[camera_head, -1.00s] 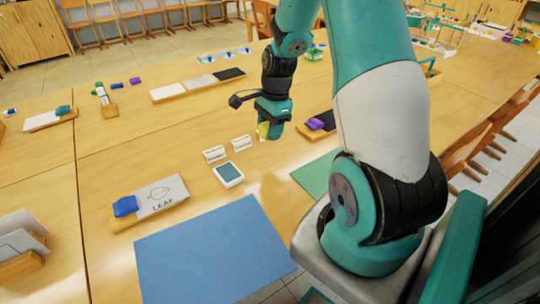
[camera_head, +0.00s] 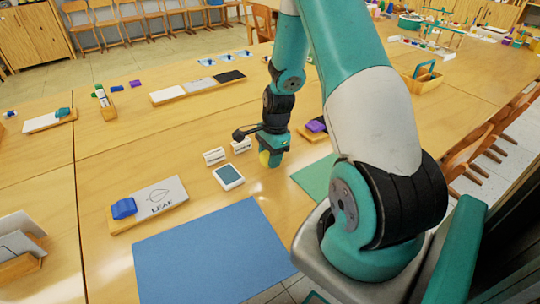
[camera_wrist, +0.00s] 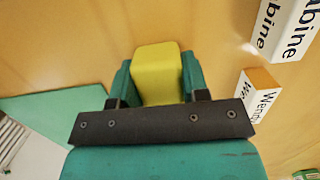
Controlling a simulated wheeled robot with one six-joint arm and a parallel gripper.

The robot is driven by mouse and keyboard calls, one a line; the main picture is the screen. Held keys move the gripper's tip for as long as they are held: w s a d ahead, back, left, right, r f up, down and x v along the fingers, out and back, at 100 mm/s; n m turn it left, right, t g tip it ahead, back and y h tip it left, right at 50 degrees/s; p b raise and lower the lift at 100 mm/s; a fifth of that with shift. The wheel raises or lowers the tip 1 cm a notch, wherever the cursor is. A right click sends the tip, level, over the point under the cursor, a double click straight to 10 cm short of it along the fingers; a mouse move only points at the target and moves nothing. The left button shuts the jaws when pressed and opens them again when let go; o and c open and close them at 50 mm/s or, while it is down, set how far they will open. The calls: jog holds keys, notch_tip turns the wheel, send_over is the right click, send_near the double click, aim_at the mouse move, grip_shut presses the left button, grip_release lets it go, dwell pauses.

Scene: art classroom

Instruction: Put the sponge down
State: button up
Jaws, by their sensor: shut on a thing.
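The yellow sponge (camera_wrist: 158,72) is between the two fingers of my gripper (camera_wrist: 158,95) in the wrist view. In the head view the sponge (camera_head: 265,158) shows as a small yellow patch at the lower end of my gripper (camera_head: 271,160). My gripper is shut on it and points down, low over the wooden table (camera_head: 190,129). I cannot tell whether the sponge touches the table top.
Two name cards (camera_head: 215,156) (camera_head: 241,146) and a small framed pad (camera_head: 229,176) are left of my gripper. A green mat (camera_head: 314,178) lies to its right and a blue mat (camera_head: 213,255) nearer. A LEAF card (camera_head: 161,195) with a blue item (camera_head: 123,208) is farther left.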

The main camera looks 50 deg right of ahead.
jog(key=o, duration=0.9)
notch_tip(320, 180, up, 12)
jog(key=d+p, duration=0.1)
jog(key=d, duration=0.1)
jog(key=s+a+r+n, duration=0.1)
jog(key=a+r+n, duration=0.2)
jog(key=a+n, duration=0.3)
jog(key=s+a+r+n+y, duration=0.1)
jog(key=a+r+n, duration=0.25)
jog(key=a, duration=0.45)
jog(key=s+a+r+n, duration=0.1)
jog(key=a+r+n, duration=0.35)
jog(key=a, duration=0.25)
jog(key=s+a+r+n+y, duration=0.1)
jog(key=s+a+r+n, duration=0.3)
jog(key=s+a+n, duration=0.8)
jog(key=shift+s+n, duration=0.5)
jog(key=shift+n, duration=0.6)
